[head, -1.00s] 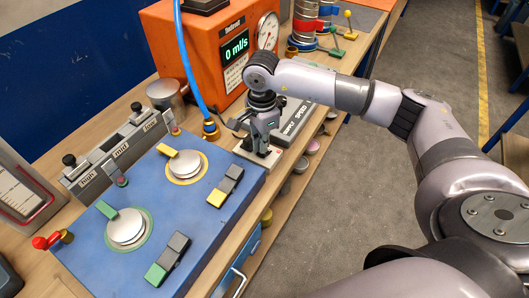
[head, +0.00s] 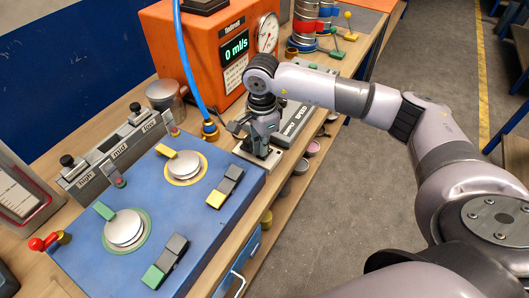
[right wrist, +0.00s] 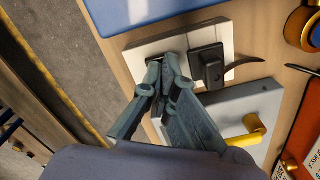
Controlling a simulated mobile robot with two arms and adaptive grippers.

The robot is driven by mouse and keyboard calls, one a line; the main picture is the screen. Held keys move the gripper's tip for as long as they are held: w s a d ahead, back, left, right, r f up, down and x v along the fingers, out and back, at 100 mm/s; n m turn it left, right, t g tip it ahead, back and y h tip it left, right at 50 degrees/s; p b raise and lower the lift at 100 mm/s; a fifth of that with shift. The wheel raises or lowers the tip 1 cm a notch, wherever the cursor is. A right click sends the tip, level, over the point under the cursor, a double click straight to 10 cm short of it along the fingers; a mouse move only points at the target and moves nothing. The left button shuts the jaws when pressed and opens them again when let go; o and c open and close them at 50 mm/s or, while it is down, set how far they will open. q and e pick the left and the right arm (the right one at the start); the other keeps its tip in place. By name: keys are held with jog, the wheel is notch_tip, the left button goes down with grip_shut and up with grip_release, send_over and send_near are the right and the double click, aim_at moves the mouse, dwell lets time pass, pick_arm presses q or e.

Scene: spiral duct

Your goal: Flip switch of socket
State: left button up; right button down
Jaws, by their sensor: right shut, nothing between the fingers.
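The socket is a pale plate (right wrist: 226,36) on the wooden bench, and it also shows in the head view (head: 270,163). A black plug (right wrist: 208,66) with a short dark cable sits on one half of it. My right gripper (right wrist: 160,68) is shut and empty, with its fingertips over the other half, at or just above a dark part that looks like the switch. The fingers mostly hide that part, so its position and any contact cannot be told. In the head view my right gripper (head: 262,148) points down at the plate. My left gripper is not in view.
A blue panel (head: 150,215) with round discs and rocker switches lies close in front of the socket. A grey SPEED/SUPPLY box (head: 297,120) stands just behind it. An orange meter (head: 200,50) reads 0 ml/s. A blue hose (head: 184,60) hangs nearby. The floor at right is clear.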

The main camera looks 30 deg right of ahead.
notch_tip(320, 180, up, 7)
jog(key=p, duration=0.3)
dwell(0.4)
jog(key=shift+f, duration=0.1)
